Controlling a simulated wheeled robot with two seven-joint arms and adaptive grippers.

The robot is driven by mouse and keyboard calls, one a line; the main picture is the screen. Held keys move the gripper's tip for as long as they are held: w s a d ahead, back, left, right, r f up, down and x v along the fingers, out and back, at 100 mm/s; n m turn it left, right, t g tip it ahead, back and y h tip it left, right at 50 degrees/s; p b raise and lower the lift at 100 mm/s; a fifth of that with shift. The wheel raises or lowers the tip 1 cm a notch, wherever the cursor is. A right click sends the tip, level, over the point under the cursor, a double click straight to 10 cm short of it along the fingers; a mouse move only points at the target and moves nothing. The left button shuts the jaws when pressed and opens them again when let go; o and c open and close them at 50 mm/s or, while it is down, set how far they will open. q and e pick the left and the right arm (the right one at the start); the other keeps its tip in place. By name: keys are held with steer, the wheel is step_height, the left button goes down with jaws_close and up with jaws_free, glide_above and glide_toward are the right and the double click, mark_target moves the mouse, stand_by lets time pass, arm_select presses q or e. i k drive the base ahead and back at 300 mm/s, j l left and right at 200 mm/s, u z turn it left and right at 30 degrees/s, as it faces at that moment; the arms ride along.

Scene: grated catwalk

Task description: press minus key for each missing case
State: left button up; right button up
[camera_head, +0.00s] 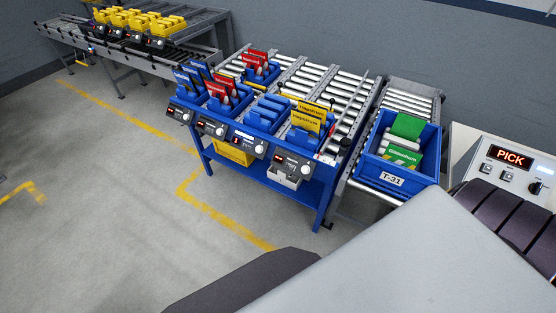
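A blue workstand (328,198) carries a row of blue bins. Black key units with small displays and round white buttons sit on the front edge: the far-left unit (180,113), the second unit (209,127), the third unit (248,143) and the right unit (292,164). Their minus keys are too small to tell apart. Blue cases (194,74), red cases (222,86) and yellow "Magnetrum" cases (308,117) stand in bins. The third bin (264,114) shows no upright coloured case. I cannot make out either gripper; my grey and dark parts fill the bottom.
A blue tote (410,160) labelled T-31 holds green cases (403,155) on a roller conveyor (407,98). A panel (505,165) at right reads PICK. Yellow bins (138,20) stand at the back left. The floor at left is clear, with yellow lines.

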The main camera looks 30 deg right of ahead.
mark_target(488, 169)
steer(key=z, duration=2.9)
